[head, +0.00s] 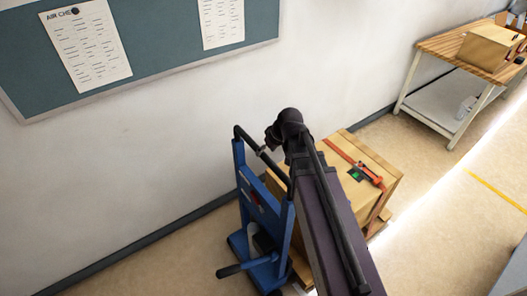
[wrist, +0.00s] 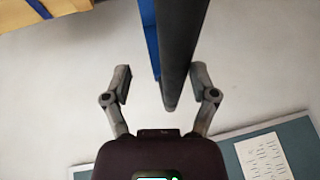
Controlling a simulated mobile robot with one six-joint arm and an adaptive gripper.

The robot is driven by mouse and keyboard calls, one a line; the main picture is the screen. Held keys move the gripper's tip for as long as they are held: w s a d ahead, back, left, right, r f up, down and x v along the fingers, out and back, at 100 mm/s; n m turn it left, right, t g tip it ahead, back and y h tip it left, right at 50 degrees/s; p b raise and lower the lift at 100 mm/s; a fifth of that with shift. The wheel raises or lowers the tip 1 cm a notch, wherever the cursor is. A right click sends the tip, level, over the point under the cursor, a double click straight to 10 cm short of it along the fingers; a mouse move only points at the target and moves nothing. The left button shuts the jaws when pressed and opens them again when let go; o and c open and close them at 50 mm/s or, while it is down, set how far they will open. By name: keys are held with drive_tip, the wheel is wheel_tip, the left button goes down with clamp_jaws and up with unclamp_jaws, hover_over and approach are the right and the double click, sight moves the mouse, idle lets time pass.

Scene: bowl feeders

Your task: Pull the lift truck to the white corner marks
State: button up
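The blue lift truck (head: 243,192) stands by the wall in the head view, with a black handle bar across its top. A wooden crate with an orange strap (head: 380,195) is right behind it, partly hidden by my arm. My gripper (head: 272,138) is at the truck's handle. In the wrist view my gripper (wrist: 160,72) is open, its fingers on either side of the dark handle bar (wrist: 178,50). The bar is nearer the right finger; contact is not clear. A blue upright of the truck also shows there (wrist: 149,35). I see no white corner marks.
A wall with a notice board (head: 170,45) runs along the left. A wooden workbench (head: 445,45) with a cardboard box (head: 488,47) stands at the upper right. A yellow floor line (head: 497,191) lies at the right. Open floor shows right of the crate.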

drive_tip(key=shift+r, duration=0.15)
drive_tip(key=p+v, duration=1.4)
drive_tip(key=v, duration=0.1)
drive_tip(key=shift+d+r, duration=0.2)
drive_tip(key=shift+d, duration=0.05)
idle(1.9)
drive_tip(key=shift+s+f, duration=0.1)
drive_tip(key=shift+s, duration=0.05)
idle(0.6)
